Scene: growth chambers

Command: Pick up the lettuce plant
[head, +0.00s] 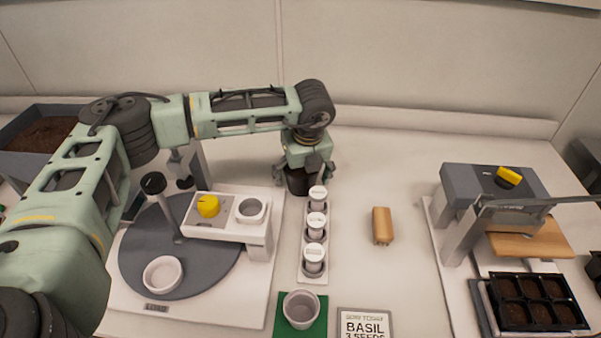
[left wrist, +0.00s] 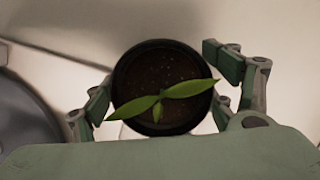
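The lettuce plant is a small green seedling (left wrist: 178,90) with two long leaves, growing in dark soil in a round black pot (left wrist: 121,72). The pot also shows in the head view (head: 298,183), standing on the white bench behind the row of capped vials; its leaves are hidden there. My left gripper (head: 306,180) is over the pot, pointing down. Its fingers (left wrist: 160,85) are spread on either side of the pot, with a gap visible on the right side. My right gripper is not in view.
Capped vials (head: 316,222) stand in a white rack close in front of the pot. Left is a machine with a grey turntable (head: 200,275) and yellow knob. A wooden block (head: 382,226), a press (head: 470,182) and a black seed tray (head: 535,300) are right.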

